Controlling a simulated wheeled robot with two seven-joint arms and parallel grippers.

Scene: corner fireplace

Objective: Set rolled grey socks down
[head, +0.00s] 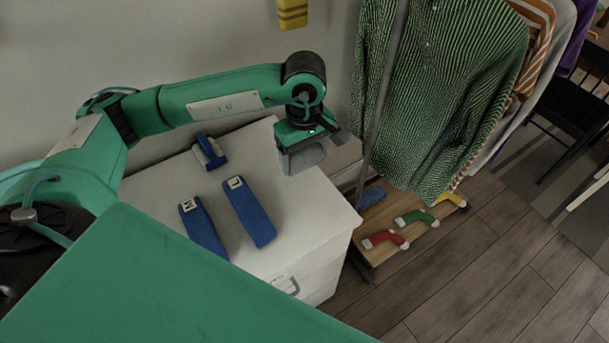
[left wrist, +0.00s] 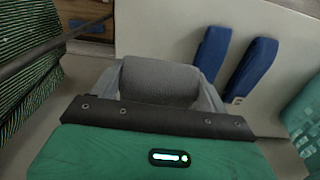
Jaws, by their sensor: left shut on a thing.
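My left gripper (head: 303,150) comes in from the left and is shut on the rolled grey socks (head: 306,157). It holds them over the back right part of the white cabinet top (head: 297,212). The socks also show in the left wrist view (left wrist: 160,80) as a grey roll between the fingers. I cannot tell whether the roll touches the top. My right gripper is not in view.
Blue folded pieces with white labels, marked L (head: 249,210) and M (head: 203,228), lie on the cabinet. A blue object (head: 209,151) stands behind them. A clothes rack with a green striped shirt (head: 440,90) stands close right; red (head: 384,239) and green (head: 416,218) socks lie on its shelf.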

